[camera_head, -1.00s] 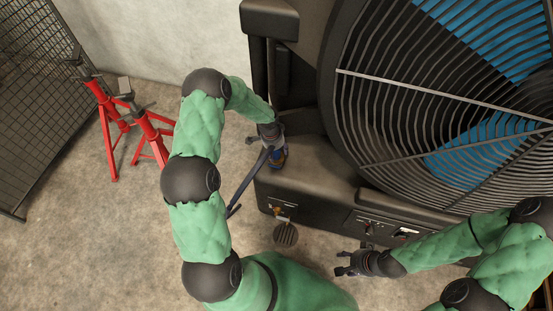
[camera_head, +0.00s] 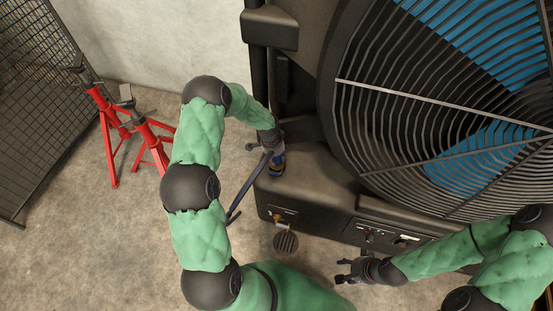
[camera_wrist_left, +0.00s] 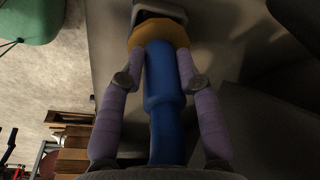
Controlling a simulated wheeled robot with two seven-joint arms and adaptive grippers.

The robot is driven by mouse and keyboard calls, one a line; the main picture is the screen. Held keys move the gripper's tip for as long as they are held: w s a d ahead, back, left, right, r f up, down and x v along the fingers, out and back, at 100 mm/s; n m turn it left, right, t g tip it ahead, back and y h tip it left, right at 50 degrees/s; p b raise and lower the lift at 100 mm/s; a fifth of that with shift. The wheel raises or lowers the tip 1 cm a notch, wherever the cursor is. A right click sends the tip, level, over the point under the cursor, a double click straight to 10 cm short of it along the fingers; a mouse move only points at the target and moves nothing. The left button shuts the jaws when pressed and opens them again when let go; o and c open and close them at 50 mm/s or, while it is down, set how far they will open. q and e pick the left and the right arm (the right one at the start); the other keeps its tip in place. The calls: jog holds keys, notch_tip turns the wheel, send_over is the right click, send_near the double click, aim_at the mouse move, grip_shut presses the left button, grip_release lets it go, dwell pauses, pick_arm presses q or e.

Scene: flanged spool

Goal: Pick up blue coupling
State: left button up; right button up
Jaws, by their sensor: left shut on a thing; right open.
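The blue coupling (camera_wrist_left: 163,75) is a blue cylinder with an orange-yellow ring (camera_wrist_left: 158,36) at its far end. In the left wrist view it lies between the two purple fingers of my left gripper (camera_wrist_left: 163,65), which is shut on it. In the head view the coupling (camera_head: 278,160) shows small at the near left corner of the fan housing, below my left gripper (camera_head: 271,148). I cannot tell if it touches the housing. My right gripper (camera_head: 352,271) is open and empty in front of the housing.
The large fan (camera_head: 440,100) in a dark housing (camera_head: 318,195) fills the right. Red stands (camera_head: 112,145) are on the concrete floor at left, beside a mesh fence (camera_head: 35,110). A dark rod or hose (camera_head: 243,195) slants below my left gripper.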

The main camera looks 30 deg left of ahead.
pick_arm(q)
jog(key=r, duration=0.1)
jog(key=r+p, duration=0.1)
jog(key=shift+s+r, duration=0.2)
jog(key=shift+r, duration=0.2)
jog(key=s+d, duration=0.4)
jog(key=s, duration=1.3)
jog(key=shift+f+b, duration=0.25)
jog(key=shift+b, duration=0.1)
jog(key=shift+d, duration=0.1)
